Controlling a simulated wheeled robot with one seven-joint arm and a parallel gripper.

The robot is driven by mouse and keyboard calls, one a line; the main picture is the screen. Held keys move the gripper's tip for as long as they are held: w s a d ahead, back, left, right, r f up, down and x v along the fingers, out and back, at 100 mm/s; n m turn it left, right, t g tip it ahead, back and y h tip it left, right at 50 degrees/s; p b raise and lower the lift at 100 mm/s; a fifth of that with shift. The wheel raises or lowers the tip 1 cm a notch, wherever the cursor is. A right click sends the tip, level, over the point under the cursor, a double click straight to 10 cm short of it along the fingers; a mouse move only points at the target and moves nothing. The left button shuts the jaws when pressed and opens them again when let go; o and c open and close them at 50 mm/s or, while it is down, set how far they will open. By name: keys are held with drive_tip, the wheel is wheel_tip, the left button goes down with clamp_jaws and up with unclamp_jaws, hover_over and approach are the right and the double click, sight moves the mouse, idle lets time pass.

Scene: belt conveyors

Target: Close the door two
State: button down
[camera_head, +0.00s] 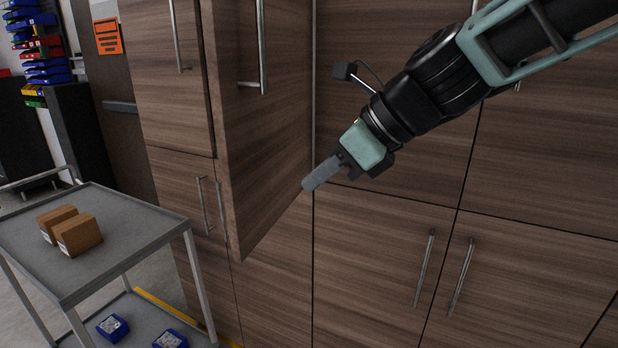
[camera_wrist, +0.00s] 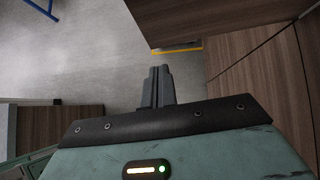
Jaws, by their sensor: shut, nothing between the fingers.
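One wood-grain upper cabinet door (camera_head: 265,140) stands swung out, with a metal handle (camera_head: 262,50) on its visible face near the free edge. I take it to be door two; no number shows. My gripper (camera_head: 308,187) is shut and empty. In the head view it is just right of the door's lower far part, on the handle side. I cannot tell whether it touches the door. In the wrist view the shut fingers (camera_wrist: 157,85) point over grey floor, with wood panels at the upper right and lower left; I cannot tell which is the door.
Closed wood-grain cabinet doors (camera_head: 380,240) with bar handles fill the middle and right. A grey cart (camera_head: 130,215) stands at the lower left, with cardboard boxes (camera_head: 78,235) on top and blue items (camera_head: 112,327) below. A yellow floor line (camera_wrist: 178,50) runs by the cabinets.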

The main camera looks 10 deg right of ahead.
sight(246, 212)
drive_tip(key=x, duration=0.3)
drive_tip(key=a+r+x, duration=0.1)
drive_tip(key=x, duration=0.6)
drive_tip(key=shift+w+a+r, duration=0.2)
drive_tip(key=shift+w, duration=0.1)
drive_tip(key=shift+w+a, duration=0.3)
drive_tip(key=shift+a, duration=0.2)
